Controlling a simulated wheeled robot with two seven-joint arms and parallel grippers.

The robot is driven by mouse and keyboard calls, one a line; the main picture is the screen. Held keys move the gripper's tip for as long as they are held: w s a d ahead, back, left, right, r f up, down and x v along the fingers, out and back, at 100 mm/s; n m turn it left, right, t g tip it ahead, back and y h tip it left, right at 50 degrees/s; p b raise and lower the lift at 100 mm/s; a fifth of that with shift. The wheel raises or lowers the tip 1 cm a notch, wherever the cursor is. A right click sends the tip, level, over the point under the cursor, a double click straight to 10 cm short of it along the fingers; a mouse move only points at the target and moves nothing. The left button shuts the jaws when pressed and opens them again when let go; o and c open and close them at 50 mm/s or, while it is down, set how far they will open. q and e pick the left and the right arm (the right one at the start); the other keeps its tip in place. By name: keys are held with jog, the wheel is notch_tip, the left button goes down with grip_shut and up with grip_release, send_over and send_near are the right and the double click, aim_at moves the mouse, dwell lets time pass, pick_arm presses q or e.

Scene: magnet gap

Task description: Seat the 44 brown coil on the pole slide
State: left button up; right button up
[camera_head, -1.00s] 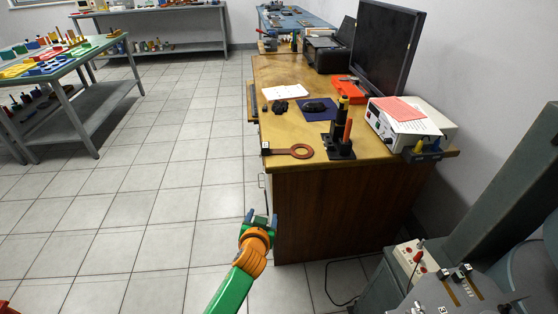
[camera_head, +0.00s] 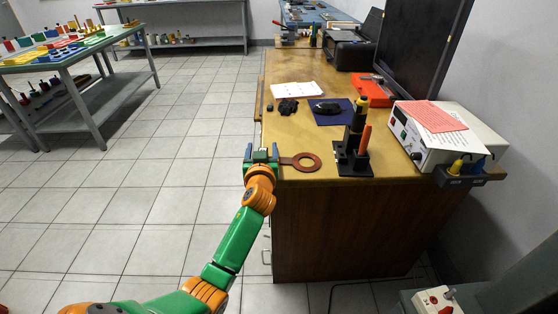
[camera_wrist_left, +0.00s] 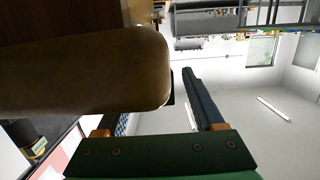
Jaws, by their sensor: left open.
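A brown flat ring with a handle (camera_head: 306,162), which looks like the coil, lies on the near left part of the wooden desk. Its number cannot be read. My left gripper (camera_head: 261,154) is open at the desk's left edge, beside the handle end, which it partly hides. I cannot tell whether the handle is between the fingers. In the left wrist view, one dark finger (camera_wrist_left: 203,100) shows beside a large tan rounded shape that fills the upper left. I cannot make out the coil there. The pole slide cannot be identified in the current views. My right gripper is not in view.
A red-white control box (camera_head: 435,300) is low right.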

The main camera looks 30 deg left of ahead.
pick_arm(q)
jog(key=shift+w+a+f, duration=0.1)
jog(key=shift+w, duration=0.15)
jog(key=shift+s, duration=0.1)
jog(key=shift+c, duration=0.2)
grip_shut()
jog(key=shift+r, duration=0.2)
